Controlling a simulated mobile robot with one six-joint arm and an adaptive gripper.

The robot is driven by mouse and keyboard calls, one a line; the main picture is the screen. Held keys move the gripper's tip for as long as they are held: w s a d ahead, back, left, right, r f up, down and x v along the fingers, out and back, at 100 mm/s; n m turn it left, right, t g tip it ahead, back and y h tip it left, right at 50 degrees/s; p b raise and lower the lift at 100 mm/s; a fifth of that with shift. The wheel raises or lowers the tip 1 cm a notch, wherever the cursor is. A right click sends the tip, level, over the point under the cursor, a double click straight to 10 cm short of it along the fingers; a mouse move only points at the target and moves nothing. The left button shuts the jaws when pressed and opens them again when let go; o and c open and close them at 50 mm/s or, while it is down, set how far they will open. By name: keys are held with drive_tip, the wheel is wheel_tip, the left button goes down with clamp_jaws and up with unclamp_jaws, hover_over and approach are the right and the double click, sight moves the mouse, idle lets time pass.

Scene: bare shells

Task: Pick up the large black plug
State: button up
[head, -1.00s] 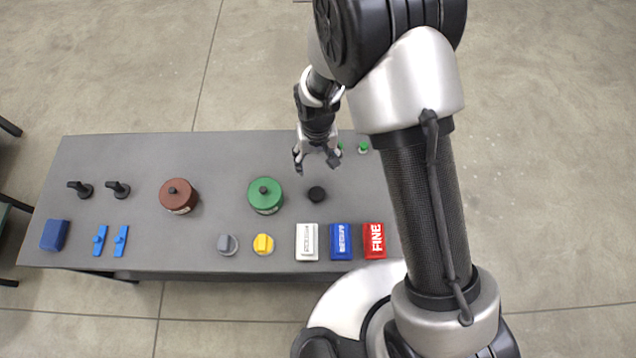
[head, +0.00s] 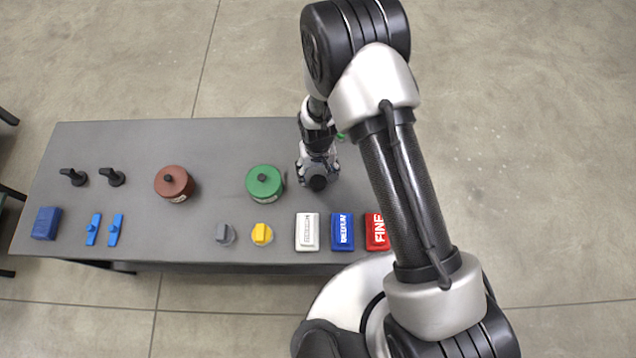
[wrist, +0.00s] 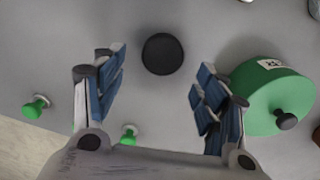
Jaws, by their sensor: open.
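The large black plug (head: 317,183) is a round black disc on the grey table, right of the green round container. In the wrist view the plug (wrist: 162,54) lies between and just beyond the fingertips, with grey table showing around it. My gripper (head: 316,172) is right over the plug in the head view and partly covers it. In the wrist view my gripper (wrist: 160,78) is open, with a finger on each side and nothing between the pads. I cannot tell the exact height of the fingertips above the table.
The green container (head: 264,182) with a black knob stands close to one finger; it also shows in the wrist view (wrist: 272,98). Small green pegs (wrist: 36,108) lie on the other side. White (head: 307,232), blue (head: 342,232) and red (head: 377,232) labelled blocks line the front edge.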

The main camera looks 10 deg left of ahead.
sight(318, 180)
drive_tip(key=f, duration=0.2)
drive_tip(key=f+b, duration=0.1)
drive_tip(key=shift+s+d+f, duration=0.1)
drive_tip(key=shift+s, duration=0.15)
drive_tip(key=shift+f, duration=0.35)
drive_tip(key=shift+c, duration=0.3)
drive_tip(key=c, duration=1.1)
